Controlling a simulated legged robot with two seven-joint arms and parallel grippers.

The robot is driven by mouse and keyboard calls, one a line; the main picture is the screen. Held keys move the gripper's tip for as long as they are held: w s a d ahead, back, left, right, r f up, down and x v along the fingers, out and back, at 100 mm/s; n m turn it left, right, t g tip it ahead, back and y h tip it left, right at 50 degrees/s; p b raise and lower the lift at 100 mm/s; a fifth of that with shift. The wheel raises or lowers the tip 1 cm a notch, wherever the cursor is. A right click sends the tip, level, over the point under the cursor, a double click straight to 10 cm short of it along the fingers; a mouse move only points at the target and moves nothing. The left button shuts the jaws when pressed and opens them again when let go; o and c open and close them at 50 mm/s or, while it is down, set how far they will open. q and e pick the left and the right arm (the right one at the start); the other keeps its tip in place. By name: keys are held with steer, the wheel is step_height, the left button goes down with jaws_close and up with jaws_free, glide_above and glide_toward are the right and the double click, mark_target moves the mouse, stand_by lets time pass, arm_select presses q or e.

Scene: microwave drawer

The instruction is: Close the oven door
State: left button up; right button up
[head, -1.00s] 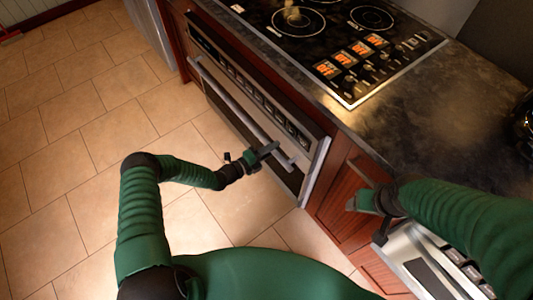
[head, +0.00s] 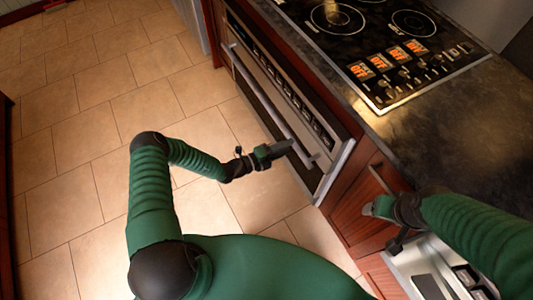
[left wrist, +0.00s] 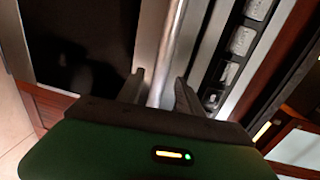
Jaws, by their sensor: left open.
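The oven door (head: 257,103) is a dark panel below the control strip in the front of the counter. It looks upright and close to the oven front; I cannot tell whether a small gap is left. Its long silver handle (head: 268,105) runs along it. My left gripper (head: 285,150) is at the near end of the handle. In the left wrist view the left gripper (left wrist: 160,82) is open, with the silver handle (left wrist: 165,60) showing between its fingers; contact is unclear. My right gripper (head: 372,209) is in front of the wooden cabinet, its jaws unclear.
A dark counter (head: 420,130) with a black cooktop (head: 380,45) lies above the oven. A wooden cabinet (head: 362,205) adjoins it on the right, and a silver appliance (head: 425,275) is at the lower right. The tiled floor (head: 90,140) is clear on the left.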

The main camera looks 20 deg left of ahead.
arm_select(q)
steer(key=v, duration=1.2)
steer(key=shift+p, duration=0.3)
steer(key=shift+d, duration=0.15)
steer(key=s+d+r+m+g+y+p, duration=0.1)
steer(key=s+d+r+m+g+p, duration=0.1)
steer(key=s+r+m+g, duration=0.75)
steer(key=s+d+r+m+g+y+p, duration=0.1)
steer(key=s+d+r+m+g+p, duration=0.2)
steer(key=m, duration=1.1)
steer(key=a+r+m+t+y+p, duration=0.2)
steer(key=a+r+m+y, duration=0.3)
steer(key=r+m, duration=1.2)
steer(key=m+y+p, duration=0.1)
steer(key=m+y, duration=0.2)
steer(key=m, duration=0.2)
steer(key=shift+s+t+y+p, duration=0.25)
steer(key=shift+t+y+p, duration=0.05)
steer(key=shift+t+y, duration=0.1)
steer(key=shift+s+d+r, duration=0.1)
steer(key=shift+d+r, duration=0.05)
